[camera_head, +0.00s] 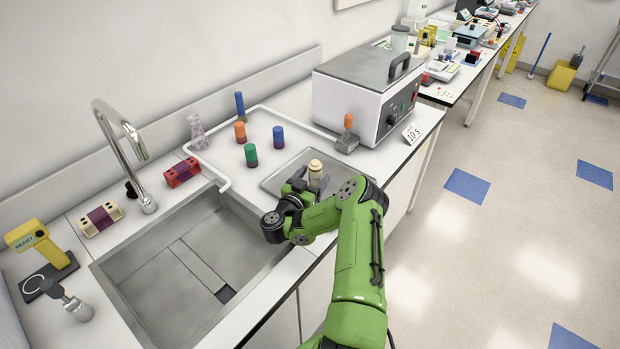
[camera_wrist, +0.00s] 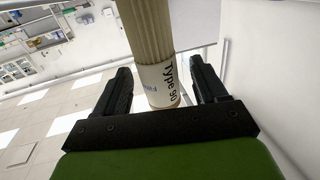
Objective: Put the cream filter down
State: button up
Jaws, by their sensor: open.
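The cream filter (camera_head: 315,170) is a ribbed cylinder with a pale top. It stands upright at the grey metal tray (camera_head: 282,176), on the counter right of the sink; its base is hidden behind my gripper (camera_head: 304,188) in the head view. In the wrist view the filter (camera_wrist: 150,40) has a white label with "Type 90" on it and lies between the two black fingers of my gripper (camera_wrist: 161,78). The fingers are open, with a visible gap on each side of the filter.
A large grey lidded bath (camera_head: 365,95) stands behind the tray, with an orange-handled tool (camera_head: 347,135) beside it.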

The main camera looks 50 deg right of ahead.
aim_at(312, 178)
jog(key=a+p, duration=0.1)
jog(key=a+r+p, duration=0.1)
jog(key=p, duration=0.1)
jog(key=shift+s+r, duration=0.15)
jog(key=shift+s, duration=0.1)
jog(key=a+p, duration=0.1)
jog(key=p, duration=0.5)
jog(key=shift+s+a, duration=0.15)
jog(key=shift+s, duration=0.05)
jog(key=shift+s+a+f+p, duration=0.15)
jog(key=shift+a+f+p, duration=0.15)
jog(key=shift+p, duration=0.45)
jog(key=shift+a, duration=0.1)
jog(key=shift+f, duration=0.15)
